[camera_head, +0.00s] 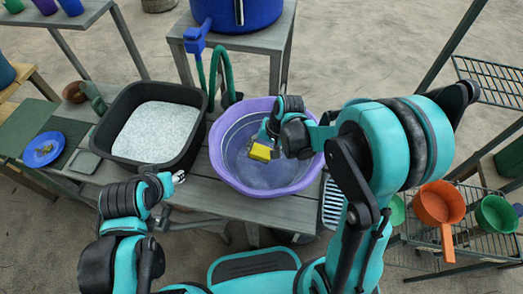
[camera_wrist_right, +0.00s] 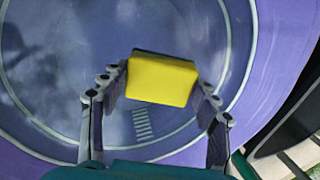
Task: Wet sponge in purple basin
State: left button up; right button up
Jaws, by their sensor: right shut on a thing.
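A yellow sponge (camera_head: 260,152) is held between the fingers of my right gripper (camera_head: 268,140), inside the rim of the purple basin (camera_head: 222,165). In the right wrist view the sponge (camera_wrist_right: 162,78) sits between the two fingers, with the basin's inside (camera_wrist_right: 215,25) behind it. I cannot tell whether the sponge touches the water or the basin floor. My left gripper (camera_head: 178,179) is at the front edge of the table, in front of the black tub; its fingers are too small to read.
A black tub (camera_head: 112,95) of white grainy material stands left of the basin. A blue tap (camera_head: 196,38) with a green hose stands behind. A blue plate (camera_head: 43,150) lies far left. An orange pan (camera_head: 439,205) and green bowls (camera_head: 496,214) sit on a rack at right.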

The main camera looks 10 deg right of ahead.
aim_at(262, 151)
notch_tip(262, 151, up, 12)
jog(key=p, duration=0.9)
jog(key=shift+f, duration=0.25)
